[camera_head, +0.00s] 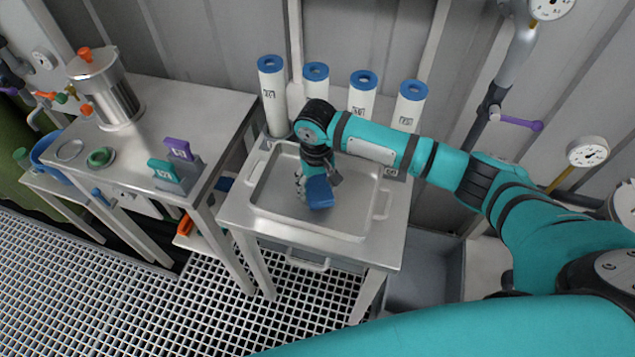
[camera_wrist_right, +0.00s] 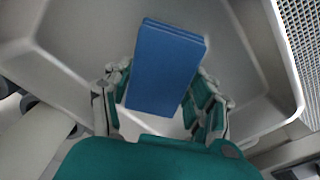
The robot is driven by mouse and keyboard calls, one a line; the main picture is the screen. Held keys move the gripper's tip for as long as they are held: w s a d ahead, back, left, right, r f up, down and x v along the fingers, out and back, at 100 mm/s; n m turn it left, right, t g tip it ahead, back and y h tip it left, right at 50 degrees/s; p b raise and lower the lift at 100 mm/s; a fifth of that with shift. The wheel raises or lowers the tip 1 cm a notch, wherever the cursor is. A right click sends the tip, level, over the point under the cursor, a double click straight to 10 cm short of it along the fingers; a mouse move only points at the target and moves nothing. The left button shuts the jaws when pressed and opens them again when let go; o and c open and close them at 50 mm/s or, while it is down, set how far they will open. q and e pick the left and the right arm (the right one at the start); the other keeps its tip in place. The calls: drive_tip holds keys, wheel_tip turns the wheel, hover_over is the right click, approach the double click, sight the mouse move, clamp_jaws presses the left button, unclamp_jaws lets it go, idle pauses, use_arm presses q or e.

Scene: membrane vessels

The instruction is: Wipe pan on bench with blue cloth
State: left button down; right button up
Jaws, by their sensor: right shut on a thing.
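The pan (camera_head: 345,224) is a shallow metal tray with side handles on the small steel bench (camera_head: 236,214). My right gripper (camera_head: 312,192) reaches down over the inside of the pan. It is shut on the folded blue cloth (camera_head: 320,191). In the right wrist view, the blue cloth (camera_wrist_right: 165,68) sits between the teal fingers of the right gripper (camera_wrist_right: 165,100), with the pan's floor (camera_wrist_right: 85,50) behind it. I cannot tell whether the cloth touches the pan floor. My left gripper is not in view.
Several white cylinders with blue caps (camera_head: 271,95) stand along the bench's back edge. A longer bench (camera_head: 150,150) at left holds a steel pot (camera_head: 105,88) and purple and teal tags (camera_head: 178,149). A grey bin (camera_head: 425,280) stands right of the small bench. Gauges and pipes line the right wall.

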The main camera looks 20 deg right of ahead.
drive_tip(key=shift+f, duration=0.75)
drive_tip(key=shift+w+a+r, duration=0.15)
drive_tip(key=shift+w+a, duration=0.35)
drive_tip(key=shift+a, duration=0.2)
drive_tip(key=shift+w+a, duration=0.55)
drive_tip(key=shift+a, duration=0.2)
drive_tip(key=shift+s+p, duration=0.1)
drive_tip(key=shift+p, duration=0.7)
drive_tip(key=shift+s+d+p, duration=0.3)
drive_tip(key=shift+d+p, duration=0.2)
drive_tip(key=shift+p, duration=0.25)
drive_tip(key=shift+s+d+p, duration=0.65)
drive_tip(key=shift+d+p, duration=0.2)
drive_tip(key=shift+p, duration=0.15)
drive_tip(key=shift+s+d+f, duration=0.15)
drive_tip(key=shift+d+f, duration=0.05)
drive_tip(key=shift+f, duration=0.15)
